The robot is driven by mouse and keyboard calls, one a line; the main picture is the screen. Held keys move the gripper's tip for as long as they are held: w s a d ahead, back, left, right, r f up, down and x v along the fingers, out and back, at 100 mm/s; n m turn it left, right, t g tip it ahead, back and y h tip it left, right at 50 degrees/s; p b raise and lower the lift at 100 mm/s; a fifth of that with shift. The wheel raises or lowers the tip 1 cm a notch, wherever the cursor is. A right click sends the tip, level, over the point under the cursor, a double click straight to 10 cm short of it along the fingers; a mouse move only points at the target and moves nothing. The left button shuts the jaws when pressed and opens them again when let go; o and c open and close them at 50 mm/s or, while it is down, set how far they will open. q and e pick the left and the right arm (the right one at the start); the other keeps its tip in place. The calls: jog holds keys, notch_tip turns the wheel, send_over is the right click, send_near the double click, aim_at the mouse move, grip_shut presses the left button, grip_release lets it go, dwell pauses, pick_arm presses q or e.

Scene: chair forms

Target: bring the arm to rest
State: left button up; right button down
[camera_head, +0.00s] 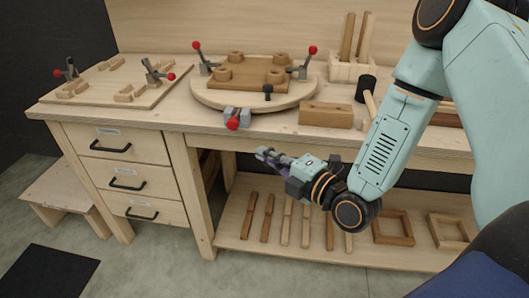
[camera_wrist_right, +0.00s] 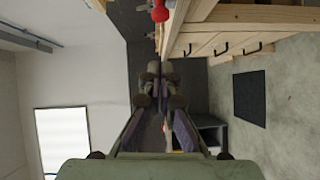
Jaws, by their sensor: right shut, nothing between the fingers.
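My right arm comes in from the right in the head view, bent at the elbow. Its gripper (camera_head: 268,155) is shut and empty, in front of the workbench (camera_head: 300,135) and a little below the front edge of its top, pointing left. In the right wrist view the fingers (camera_wrist_right: 158,80) are together with nothing between them. That view looks sideways past the bench drawers toward a dark wall. My left gripper is not in either view.
On the bench are a round board (camera_head: 205,98) with red-knobbed clamps, a rectangular jig board (camera_head: 155,92), a wooden block (camera_head: 326,114) and a black mallet (camera_head: 366,88). Wooden legs and frames (camera_head: 393,228) lie on the lower shelf (camera_head: 235,225). A low stool (camera_head: 65,185) stands left.

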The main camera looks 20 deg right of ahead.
jog(key=s+f+m+g+h, duration=0.2)
jog(key=s+f+m+g, duration=0.2)
jog(key=f+m, duration=0.35)
jog(key=s+f+m+g+h, duration=0.1)
jog(key=s+f+m+g, duration=0.35)
jog(key=f+m, duration=0.35)
jog(key=s+f+m+g+h, duration=0.1)
jog(key=s+f+m+g, duration=0.2)
jog(key=s, duration=0.8)
jog(key=s+f+m+g+h, duration=0.2)
jog(key=s+f+g, duration=0.3)
jog(key=s, duration=0.7)
jog(key=shift+s+f+m, duration=0.15)
jog(key=shift+f+m, duration=0.5)
jog(key=shift+f, duration=0.05)
